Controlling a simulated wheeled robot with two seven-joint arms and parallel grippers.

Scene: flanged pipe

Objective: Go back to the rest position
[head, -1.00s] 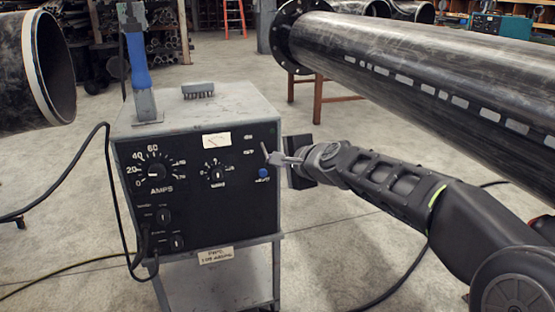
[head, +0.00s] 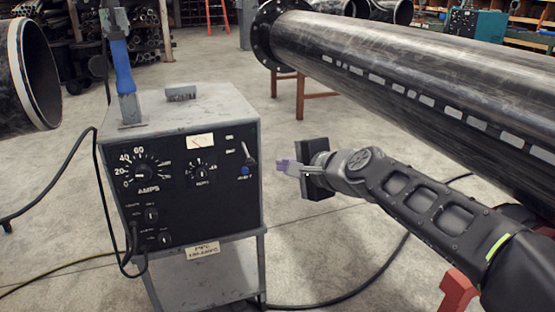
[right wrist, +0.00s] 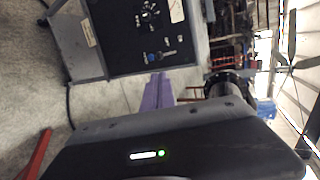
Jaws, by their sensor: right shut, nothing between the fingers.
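My right gripper (head: 285,167) is shut and empty, in the air just right of the welding machine. Its purple fingertips also show in the right wrist view (right wrist: 158,92). The welding machine (head: 190,200) is a grey box with a black front panel on a stand. It carries an AMPS dial (head: 140,172), a smaller dial (head: 201,170), a meter, a lever switch (head: 250,156) and a blue button (head: 244,171). The fingers are apart from the panel. The panel also shows in the right wrist view (right wrist: 120,62). My left gripper is not in view.
A long dark flanged pipe (head: 400,75) runs across the right, above my right arm. A wide pipe end (head: 25,75) is at the upper left. A blue-handled tool (head: 122,70) and a brush (head: 181,93) are on the machine's top. Cables lie on the concrete floor.

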